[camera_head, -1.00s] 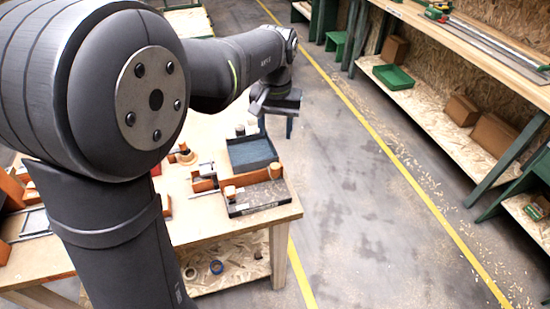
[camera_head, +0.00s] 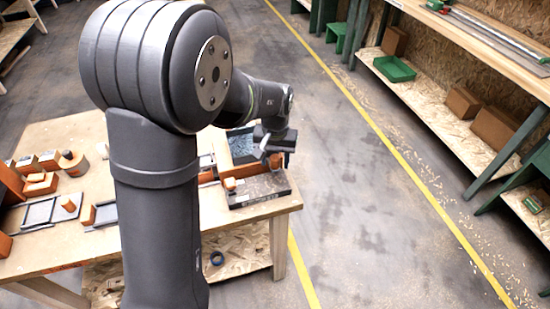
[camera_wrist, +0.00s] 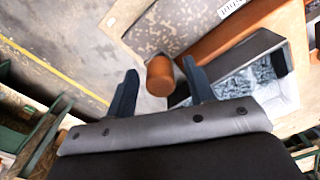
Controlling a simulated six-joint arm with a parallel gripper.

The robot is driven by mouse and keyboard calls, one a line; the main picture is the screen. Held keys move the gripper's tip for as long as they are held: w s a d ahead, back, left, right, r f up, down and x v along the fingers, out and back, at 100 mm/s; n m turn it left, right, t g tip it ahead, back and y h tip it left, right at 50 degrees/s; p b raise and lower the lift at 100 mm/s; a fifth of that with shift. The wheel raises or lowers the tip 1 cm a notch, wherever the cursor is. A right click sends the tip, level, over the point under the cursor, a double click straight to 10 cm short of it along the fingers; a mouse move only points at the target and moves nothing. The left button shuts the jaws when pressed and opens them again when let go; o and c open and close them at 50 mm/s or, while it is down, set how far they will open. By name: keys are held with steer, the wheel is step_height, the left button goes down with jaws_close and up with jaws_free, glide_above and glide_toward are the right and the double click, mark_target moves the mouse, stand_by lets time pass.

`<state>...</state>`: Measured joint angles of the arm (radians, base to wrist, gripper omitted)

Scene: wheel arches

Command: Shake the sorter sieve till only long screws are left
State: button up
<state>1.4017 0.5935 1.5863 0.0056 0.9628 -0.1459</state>
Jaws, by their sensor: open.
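The sorter sieve seems to be the dark open tray (camera_head: 240,147) at the table's right end. Its fine grey-blue contents also show in the wrist view, inside the dark tray wall (camera_wrist: 232,80); I cannot make out single screws or their lengths. An orange-brown cylindrical knob (camera_wrist: 159,75) stands beside the tray, at its near right corner in the head view. My gripper (camera_wrist: 160,68) is open over the tray's right side. In the wrist view the knob appears between its two dark fingers; I cannot tell whether either finger touches it.
A speckled dark slab (camera_head: 262,186) with a small pale-topped cylinder (camera_head: 230,184) lies at the table's front right corner. Frames and orange blocks cover the table's left part (camera_head: 40,185). Open floor lies right of the table, before a shelf (camera_head: 450,110).

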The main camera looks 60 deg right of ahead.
jaws_close()
steer(key=shift+w+a, duration=1.4)
steer(key=shift+w, duration=0.05)
jaws_free()
step_height(320, 180, up, 18)
steer(key=shift+f, duration=0.25)
